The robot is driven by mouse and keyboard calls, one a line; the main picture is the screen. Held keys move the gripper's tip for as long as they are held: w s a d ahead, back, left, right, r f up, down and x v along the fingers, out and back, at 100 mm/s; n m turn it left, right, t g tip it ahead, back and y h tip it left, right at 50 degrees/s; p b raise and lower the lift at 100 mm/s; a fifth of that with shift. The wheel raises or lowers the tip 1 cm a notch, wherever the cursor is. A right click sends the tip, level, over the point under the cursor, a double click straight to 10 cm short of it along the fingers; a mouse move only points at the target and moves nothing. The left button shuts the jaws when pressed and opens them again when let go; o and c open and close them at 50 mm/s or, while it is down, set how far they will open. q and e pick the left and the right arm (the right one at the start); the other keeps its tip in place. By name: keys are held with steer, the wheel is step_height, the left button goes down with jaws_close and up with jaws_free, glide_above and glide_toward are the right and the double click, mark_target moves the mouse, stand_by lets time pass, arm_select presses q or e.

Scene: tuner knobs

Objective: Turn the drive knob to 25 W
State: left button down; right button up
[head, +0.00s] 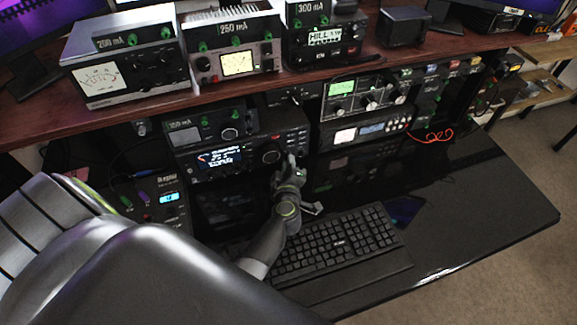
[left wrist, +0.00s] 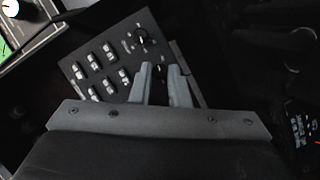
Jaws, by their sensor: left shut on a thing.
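The black transceiver (head: 235,158) with a lit display sits on the lower level under the shelf. My left gripper (head: 291,160) reaches up to the right end of its front panel. In the left wrist view the two grey fingers (left wrist: 165,82) point at a dark panel (left wrist: 108,48) and close around a small dark knob (left wrist: 160,70). Its label and pointer cannot be read, so I cannot confirm its setting. A larger knob (left wrist: 141,37) with a light mark is on the same panel beyond it, beside several small buttons. My right gripper is not in view.
A black keyboard (head: 330,243) lies on the desk below my left gripper. Several other radios and meters (head: 238,62) stand on the wooden shelf (head: 180,108) above. The black desk (head: 480,200) is clear on the right.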

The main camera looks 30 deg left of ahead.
arm_select(q)
steer(key=shift+f+n+t, duration=0.1)
steer(key=shift+n+t, duration=0.2)
steer(key=shift+n, duration=0.1)
steer(key=c, duration=1.4)
jaws_free()
